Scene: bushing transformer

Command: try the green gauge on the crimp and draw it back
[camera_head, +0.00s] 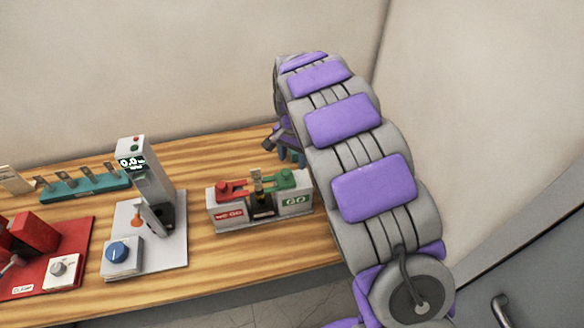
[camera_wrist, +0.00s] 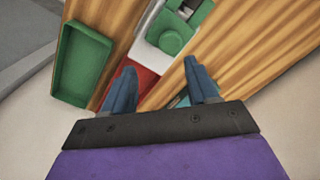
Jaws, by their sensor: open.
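The green gauge (camera_head: 283,179) sits at the right side of a small grey stand, above a GO label. A thin upright metal piece, which looks like the crimp (camera_head: 257,181), stands between it and the red gauge (camera_head: 234,189). In the wrist view the green gauge's round knob (camera_wrist: 172,42) lies beyond and between my fingertips. My gripper (camera_wrist: 161,80) is open with nothing between its blue fingers. In the head view its fingers show partly behind the green gauge, and my arm hides the rest. I cannot tell the gap to the knob.
A grey post with a display (camera_head: 148,175) and blue knob stands left of the gauge stand. A teal rack (camera_head: 85,188) and a red clamp device (camera_head: 45,255) are farther left. A green tray (camera_wrist: 82,65) shows in the wrist view. Bare wood lies in front of the stand.

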